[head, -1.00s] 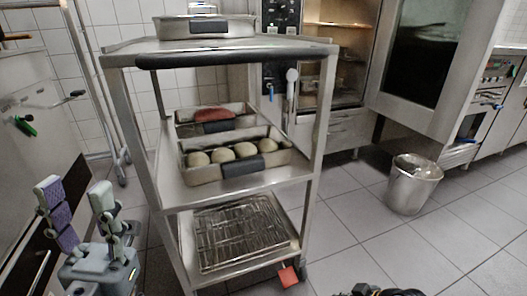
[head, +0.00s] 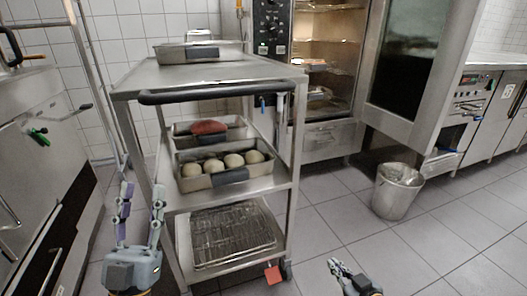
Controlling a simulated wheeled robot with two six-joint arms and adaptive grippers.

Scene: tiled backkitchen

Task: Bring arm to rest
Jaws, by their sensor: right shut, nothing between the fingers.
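My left gripper (head: 142,190) is at the lower left of the head view, pointing up. Its two fingers stand apart with nothing between them, so it is open. It appears in front of the near left leg of the steel trolley (head: 220,76); I cannot tell how close they are. My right gripper (head: 336,264) is at the bottom, right of the trolley, over the floor. It is shut and holds nothing.
The trolley carries a pan (head: 190,54) on top, a tray of pale round pieces (head: 229,176) and a wire rack (head: 232,235). A bucket (head: 396,191) stands right. An open oven (head: 325,70) is behind.

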